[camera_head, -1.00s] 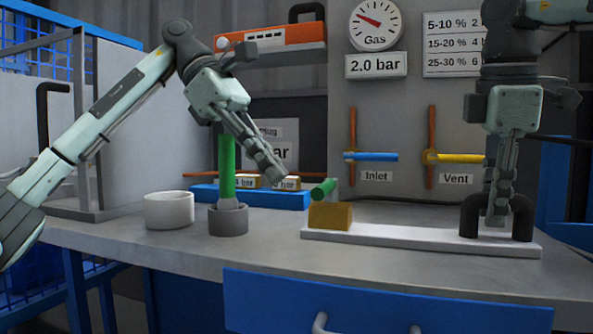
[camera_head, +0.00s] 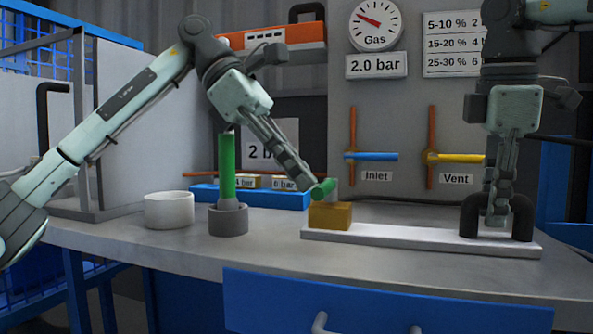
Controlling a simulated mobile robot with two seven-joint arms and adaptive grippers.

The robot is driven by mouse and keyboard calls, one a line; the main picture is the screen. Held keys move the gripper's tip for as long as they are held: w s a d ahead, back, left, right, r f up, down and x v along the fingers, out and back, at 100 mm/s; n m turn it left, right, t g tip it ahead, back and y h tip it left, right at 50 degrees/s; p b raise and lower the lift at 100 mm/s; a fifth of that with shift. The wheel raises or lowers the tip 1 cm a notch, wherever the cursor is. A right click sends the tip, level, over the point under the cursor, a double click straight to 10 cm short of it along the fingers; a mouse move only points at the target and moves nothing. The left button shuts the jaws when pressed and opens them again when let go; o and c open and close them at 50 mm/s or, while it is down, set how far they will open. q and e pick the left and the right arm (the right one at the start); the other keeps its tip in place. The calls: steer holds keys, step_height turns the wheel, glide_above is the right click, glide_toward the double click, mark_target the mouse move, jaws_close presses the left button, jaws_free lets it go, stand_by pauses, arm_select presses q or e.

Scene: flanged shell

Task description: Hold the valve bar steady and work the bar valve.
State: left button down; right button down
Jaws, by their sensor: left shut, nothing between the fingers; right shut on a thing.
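The pale valve bar (camera_head: 400,235) lies flat on the bench. The bar valve's brass block (camera_head: 330,216) sits on its left end, with a green lever (camera_head: 323,189) on a short grey stem above. A dark arched handle (camera_head: 468,216) stands on the right end. My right gripper (camera_head: 497,218) points down and is shut on this handle, hiding its middle. My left gripper (camera_head: 309,184) is shut and empty, its fingertips right by the left end of the green lever. I cannot tell whether they touch it.
A white cup (camera_head: 169,211) and a grey holder (camera_head: 228,222) with a green-handled tool (camera_head: 227,168) stand left of the bar. A blue tray (camera_head: 205,192) lies behind. Inlet (camera_head: 376,157) and Vent (camera_head: 460,158) levers are on the back panel.

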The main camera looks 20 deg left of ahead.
arm_select(q)
steer(key=shift+s+d+n+t, duration=0.15)
steer(key=shift+d+n+t, duration=0.15)
steer(key=shift+n+t, duration=0.45)
